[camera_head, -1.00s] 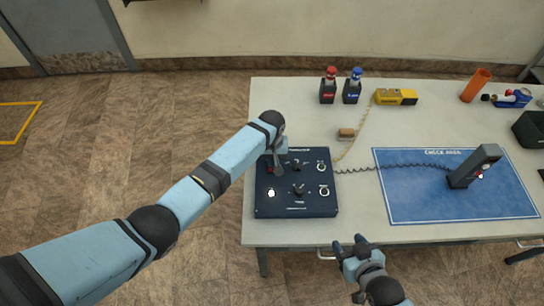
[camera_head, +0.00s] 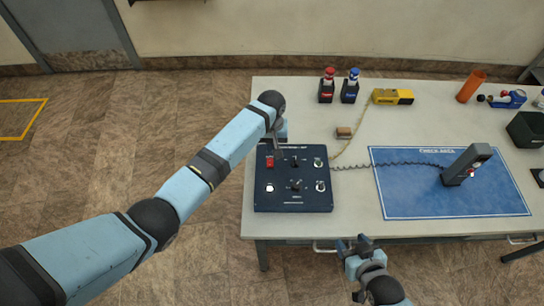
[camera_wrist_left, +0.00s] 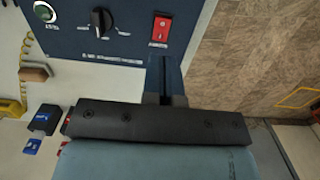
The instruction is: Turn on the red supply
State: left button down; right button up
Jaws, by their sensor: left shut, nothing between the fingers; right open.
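The dark blue control panel (camera_head: 325,205) lies at the left front of the table. Its red switch (camera_head: 270,162) is at the upper left, beside a black knob (camera_head: 294,161). The left wrist view shows the red rocker switch (camera_wrist_left: 160,30) and the knob (camera_wrist_left: 101,20) close up. My left gripper (camera_head: 276,151) is shut and empty, above the panel's far edge near the red switch. In the left wrist view its fingertips (camera_wrist_left: 162,62) appear just below the switch, apart from it in the picture. My right gripper (camera_head: 353,240) is open and empty at the table's front edge.
A yellow device (camera_head: 393,97) and a brown block (camera_head: 344,133) are nearby. A blue check mat (camera_head: 410,200) with a dark upright device (camera_head: 467,166) lies to the right.

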pick_arm(q)
notch_tip(320, 180, up, 6)
jog(key=w, duration=0.1)
jog(key=shift+a+b, duration=0.15)
jog(key=shift+b, duration=0.15)
pick_arm(e)
jog(key=shift+w+a+f, duration=0.1)
jog(key=shift+w+a, duration=0.05)
jog(key=shift+w, duration=0.2)
pick_arm(q)
jog(key=shift+w, duration=0.15)
pick_arm(e)
jog(key=shift+w, duration=0.1)
